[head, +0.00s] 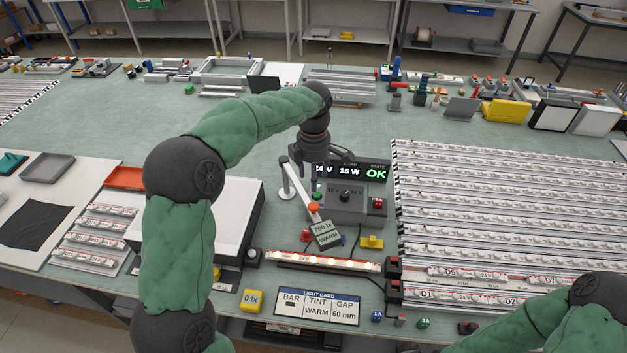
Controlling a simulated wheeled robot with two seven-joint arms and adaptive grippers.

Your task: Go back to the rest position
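My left arm rises from the bottom left and arches over the bench. Its dark gripper (322,174) points down over the back of the control box (345,205), in front of part of the lit display (365,173). Its fingertips are small and dark against the box, so I cannot tell their opening or whether they touch it. My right arm comes in at the bottom right corner. A dark part that may be its gripper (470,328) lies low near the front edge. Its fingers cannot be made out.
A lit light bar (322,261) lies in front of the control box, with a light card (318,307) before it. Rows of light strips (500,205) fill the right. A white panel (225,215) lies behind my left arm. Green bench (120,120) is clear at back left.

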